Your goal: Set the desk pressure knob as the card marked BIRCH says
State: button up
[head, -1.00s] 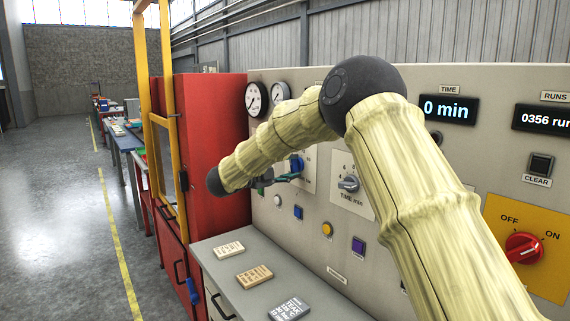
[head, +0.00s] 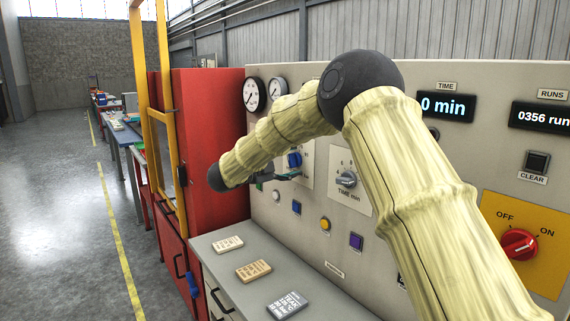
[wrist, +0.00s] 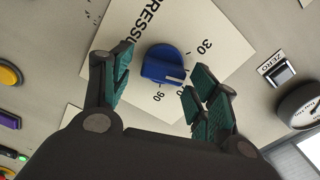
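The blue pressure knob (wrist: 163,64) sits on a white dial plate (wrist: 207,22) marked PRESSU…, with 30 and 90 readable in the wrist view. Its white pointer points to the lower right there. The knob (head: 294,159) also shows in the head view. My gripper (wrist: 160,75) is open, its teal fingers on either side of the knob; I cannot tell whether they touch it. Three cards lie on the desk: a cream one (head: 228,244), a tan one (head: 253,271) and a grey one (head: 288,305) that seems to read TEAK. The word BIRCH is not readable on any.
The TIME min knob (head: 346,179) is right of the pressure knob. Blue, yellow and purple buttons (head: 356,242) lie below. A red OFF/ON switch (head: 519,244) is at far right. Two gauges (head: 255,95) are above, and a red press (head: 215,150) with a yellow frame stands left.

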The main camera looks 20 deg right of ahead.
jog(key=shift+a, duration=0.35)
jog(key=v, duration=1.2)
